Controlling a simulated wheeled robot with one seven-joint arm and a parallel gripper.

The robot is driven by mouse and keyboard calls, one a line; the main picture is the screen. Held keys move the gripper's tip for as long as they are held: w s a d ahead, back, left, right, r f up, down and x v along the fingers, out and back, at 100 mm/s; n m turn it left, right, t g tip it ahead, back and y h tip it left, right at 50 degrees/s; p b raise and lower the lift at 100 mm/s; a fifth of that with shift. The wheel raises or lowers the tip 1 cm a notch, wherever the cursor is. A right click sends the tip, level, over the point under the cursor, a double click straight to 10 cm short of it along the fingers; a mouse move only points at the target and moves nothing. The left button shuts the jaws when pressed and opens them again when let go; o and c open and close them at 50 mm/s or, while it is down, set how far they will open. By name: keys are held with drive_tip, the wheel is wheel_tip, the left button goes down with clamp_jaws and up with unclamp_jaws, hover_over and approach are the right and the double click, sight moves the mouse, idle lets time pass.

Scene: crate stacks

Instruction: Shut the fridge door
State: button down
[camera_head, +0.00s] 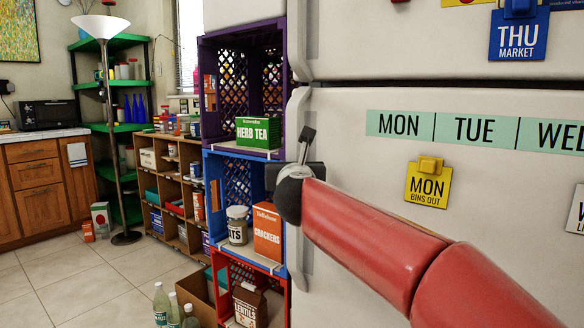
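The white fridge fills the right side of the view. Its upper door (390,45) and its lower door (350,165) are split by a horizontal seam. Whether either stands ajar is hard to tell from this angle. My red arm reaches in from the lower right across the lower door. My dark gripper (307,148) is at the left edge of the lower door, just below the seam. One dark finger points up. The rest is hidden behind the wrist, so opening and contact with the door are unclear.
Stacked purple (206,110), blue (208,165) and red (245,268) crates holding groceries stand close left of the fridge. Bottles (162,305) and a cardboard box (192,292) sit on the floor. A floor lamp (109,130) stands farther back; tiled floor (75,285) at left is clear.

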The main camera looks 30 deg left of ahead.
drive_tip(key=shift+w+d, duration=0.25)
drive_tip(key=shift+w, duration=0.3)
drive_tip(key=shift+r, duration=0.1)
drive_tip(key=c, duration=1.1)
unclamp_jaws()
drive_tip(key=shift+w+d, duration=0.1)
drive_tip(key=shift+s+a+b+v, duration=0.15)
drive_tip(key=shift+b+v, duration=0.2)
drive_tip(key=shift+v, duration=1)
drive_tip(key=shift+s+a+b+v, duration=0.1)
drive_tip(key=shift+a+b+v, duration=0.15)
drive_tip(key=shift+v, duration=1.1)
drive_tip(key=shift+s+a+b+v, duration=0.1)
drive_tip(key=shift+b+v, duration=0.3)
drive_tip(key=shift+v, duration=0.95)
